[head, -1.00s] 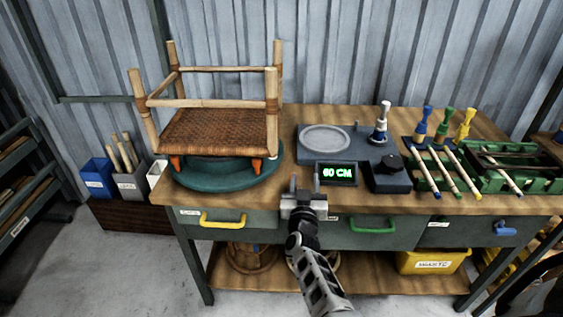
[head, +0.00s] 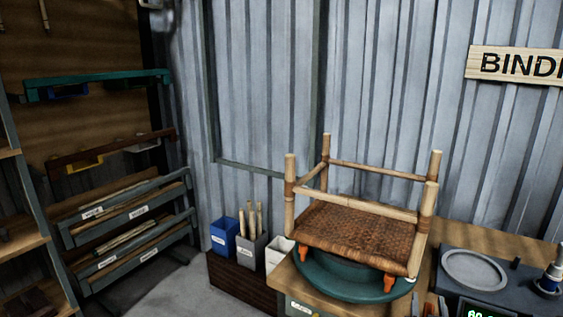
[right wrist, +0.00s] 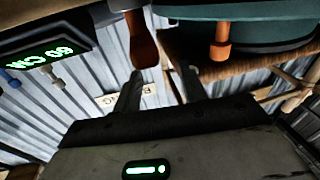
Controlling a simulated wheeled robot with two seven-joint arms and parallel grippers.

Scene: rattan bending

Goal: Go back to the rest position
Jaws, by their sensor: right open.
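My right gripper (right wrist: 160,88) shows in the right wrist view, with its two dark fingers apart and nothing held between them. In the head view only a small bit of it may show at the bottom edge, beside the turntable. A rattan stool frame with a woven brown seat (head: 360,232) stands on the round teal turntable (head: 340,280), with orange clamps at its base. The turntable's underside (right wrist: 270,37) and an orange clamp (right wrist: 220,40) are close by in the right wrist view. My left gripper is in neither view.
The measuring station (head: 475,270) sits right of the stool; its green 60 CM display (right wrist: 45,55) appears upside down in the right wrist view. Blue (head: 223,238) and grey (head: 251,252) bins stand left of the bench. A shelf rack (head: 130,215) is farther left.

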